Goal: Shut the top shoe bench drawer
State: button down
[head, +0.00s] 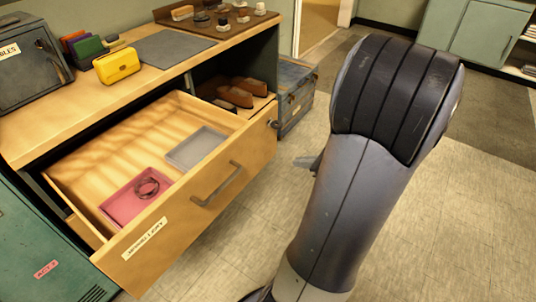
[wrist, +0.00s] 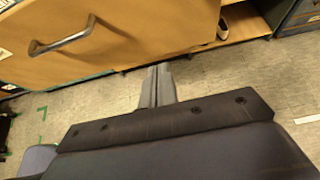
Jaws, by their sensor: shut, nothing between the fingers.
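The top shoe bench drawer (head: 185,205) is pulled well out of the wooden bench (head: 110,95) in the head view. Its front carries a grey bar handle (head: 217,186) and a paper label. Inside lie a pink tray (head: 122,208) with a dark coil and an empty grey tray (head: 197,148). In the wrist view the drawer front (wrist: 140,35) and handle (wrist: 62,38) fill the upper left. My gripper (wrist: 158,75) is shut and empty, its fingers pointing toward the lower edge of the front. In the head view its tip shows beside my arm, right of the drawer and apart from it.
Brown shoes (head: 235,95) sit in an open compartment beside the drawer. A yellow pouch (head: 117,65) and dark mat (head: 165,49) lie on the bench top. A blue-grey chest (head: 296,95) stands behind. Tiled floor (head: 460,220) at right is clear.

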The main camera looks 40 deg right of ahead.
jog(key=b, duration=0.3)
send_near(255, 155)
jog(key=x, duration=0.3)
jog(key=f+x, duration=0.1)
jog(key=x, duration=0.1)
jog(key=shift+s+f, duration=0.1)
jog(key=shift+s, duration=0.05)
jog(key=shift+w+a, duration=0.15)
jog(key=shift+w, duration=0.6)
